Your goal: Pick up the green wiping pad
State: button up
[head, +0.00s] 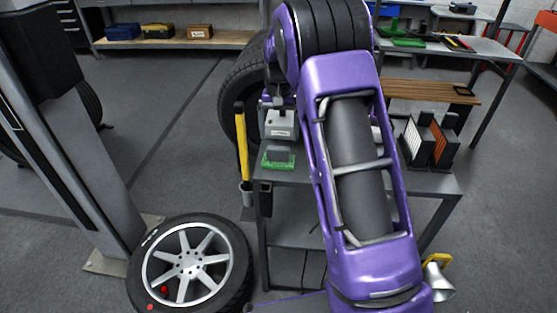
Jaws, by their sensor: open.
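The green wiping pad (278,163) lies near the left edge of the grey metal table, with a dark grey block on its top. A grey box with a white label (280,127) is just behind it. My purple arm rises from the lower right and bends over at the top. My gripper (276,101) shows small and dark below the bend, near the top of the grey box and apart from the pad. It is open; its fingers are hard to make out. The arm hides much of the table's middle.
A yellow-handled tool (242,145) stands at the table's left side. An upright rack with dark and orange panels (430,140) is on the right. A wheel (190,262) lies on the floor at the lower left, beside a grey post (75,150).

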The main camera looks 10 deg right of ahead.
aim_at(278, 150)
notch_tip(278, 150, down, 8)
jog(key=shift+s+a+b, duration=0.1)
jog(key=shift+a+b, duration=0.05)
jog(key=shift+b, duration=0.25)
jog(key=c, duration=1.1)
